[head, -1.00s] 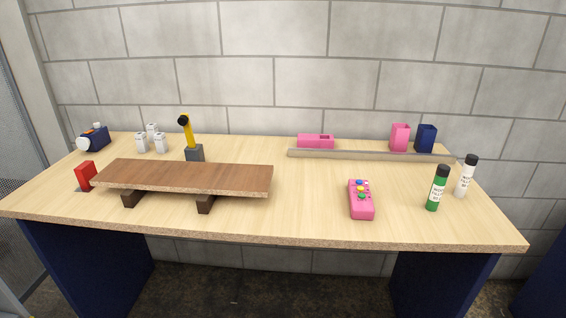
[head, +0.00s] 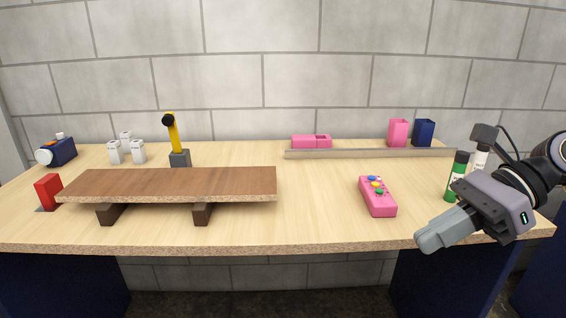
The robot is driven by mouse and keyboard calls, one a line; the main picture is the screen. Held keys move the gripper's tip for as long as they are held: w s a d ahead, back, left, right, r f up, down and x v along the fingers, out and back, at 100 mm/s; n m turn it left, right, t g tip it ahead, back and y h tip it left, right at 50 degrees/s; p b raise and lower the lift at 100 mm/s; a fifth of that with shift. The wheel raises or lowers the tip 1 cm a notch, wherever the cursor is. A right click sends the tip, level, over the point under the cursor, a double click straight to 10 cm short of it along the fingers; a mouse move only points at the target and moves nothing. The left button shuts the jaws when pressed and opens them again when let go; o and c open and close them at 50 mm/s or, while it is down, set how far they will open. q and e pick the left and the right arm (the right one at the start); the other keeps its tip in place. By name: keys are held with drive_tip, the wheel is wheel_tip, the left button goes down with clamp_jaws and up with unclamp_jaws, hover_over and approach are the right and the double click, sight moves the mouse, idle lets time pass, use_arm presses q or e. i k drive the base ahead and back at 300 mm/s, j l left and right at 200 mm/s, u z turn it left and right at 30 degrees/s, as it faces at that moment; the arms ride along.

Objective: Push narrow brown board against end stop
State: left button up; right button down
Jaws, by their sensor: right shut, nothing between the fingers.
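The narrow brown board (head: 170,184) lies flat across two dark wooden blocks, the left block (head: 112,213) and the right block (head: 203,213), on the left half of the table. The red end stop (head: 48,191) stands at the board's left end. The board's left tip is close to it; I cannot tell if they touch. My right gripper (head: 424,244) is shut and empty over the front right of the table, well to the right of the board's right end. My left gripper is not in view.
A pink control box (head: 377,196) lies between the board and my right gripper. Green (head: 457,177) and white (head: 479,158) spray cans stand behind my right arm. A yellow-handled tool (head: 173,135) stands behind the board. A grey rail (head: 370,153) lies at the back.

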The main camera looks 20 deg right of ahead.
sight(253, 183)
drive_tip(key=i, duration=1.3)
